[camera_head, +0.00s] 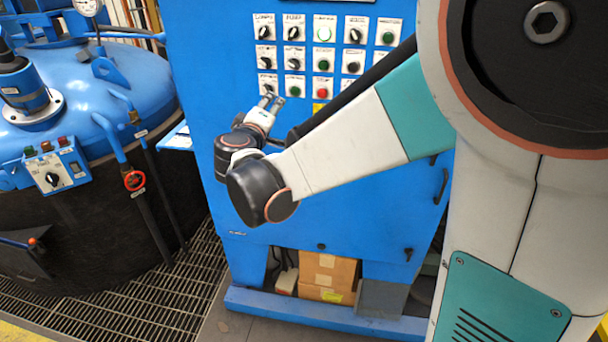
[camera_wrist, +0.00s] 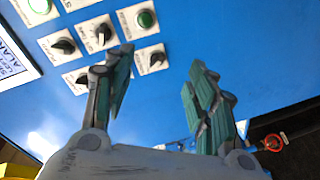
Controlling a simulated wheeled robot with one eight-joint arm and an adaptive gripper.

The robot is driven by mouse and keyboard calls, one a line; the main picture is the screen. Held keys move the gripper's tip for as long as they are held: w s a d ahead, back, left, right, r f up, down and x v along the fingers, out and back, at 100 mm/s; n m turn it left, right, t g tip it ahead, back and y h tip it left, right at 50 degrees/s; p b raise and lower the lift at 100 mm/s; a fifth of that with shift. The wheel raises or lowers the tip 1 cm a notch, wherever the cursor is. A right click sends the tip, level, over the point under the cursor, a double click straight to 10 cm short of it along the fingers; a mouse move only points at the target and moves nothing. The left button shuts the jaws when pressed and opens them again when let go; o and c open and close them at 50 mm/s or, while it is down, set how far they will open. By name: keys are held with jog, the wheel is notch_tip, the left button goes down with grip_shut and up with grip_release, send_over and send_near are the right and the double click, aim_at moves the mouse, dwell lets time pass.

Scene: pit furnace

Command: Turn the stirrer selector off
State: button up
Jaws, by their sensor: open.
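Several black selector knobs sit on white labelled plates on the blue control cabinet in the head view, among them an upper-left knob (camera_head: 264,32) and one beside it (camera_head: 293,32). The labels are too blurred to tell which is the stirrer selector. My gripper (camera_head: 271,100) is in front of the panel's lower left, just below the bottom-row plates. In the wrist view my gripper (camera_wrist: 160,62) has its fingers spread, with nothing between them. I see no contact with a knob.
The cabinet (camera_head: 205,100) also carries green buttons (camera_head: 324,65) and a red button (camera_head: 323,93). A blue-lidded vessel (camera_head: 130,75) with a small switch box (camera_head: 55,168) stands at left. Cardboard boxes (camera_head: 327,275) sit under the cabinet. Floor grating (camera_head: 150,300) lies at front left.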

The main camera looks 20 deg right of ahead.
jog(key=s+d+f+m+g+y+b, duration=0.1)
jog(key=s+f+m+g+b, duration=0.1)
jog(key=s+f, duration=0.2)
jog(key=s+d+f+m+g+y+b, duration=0.1)
jog(key=s+f, duration=0.4)
jog(key=s, duration=0.6)
jog(key=shift+s+d+f+m+g+y+b, duration=0.15)
jog(key=shift+s+d+m+g+y+b, duration=0.2)
jog(key=shift+g+y+b, duration=0.55)
jog(key=s+a+f+m+g+y, duration=0.1)
jog(key=s+a+f+y, duration=0.1)
jog(key=s, duration=0.5)
jog(key=s+a+f+m+g+y, duration=0.1)
jog(key=s+a+f+y, duration=0.2)
jog(key=s, duration=0.5)
jog(key=shift+a+f, duration=0.3)
jog(key=shift+a, duration=0.6)
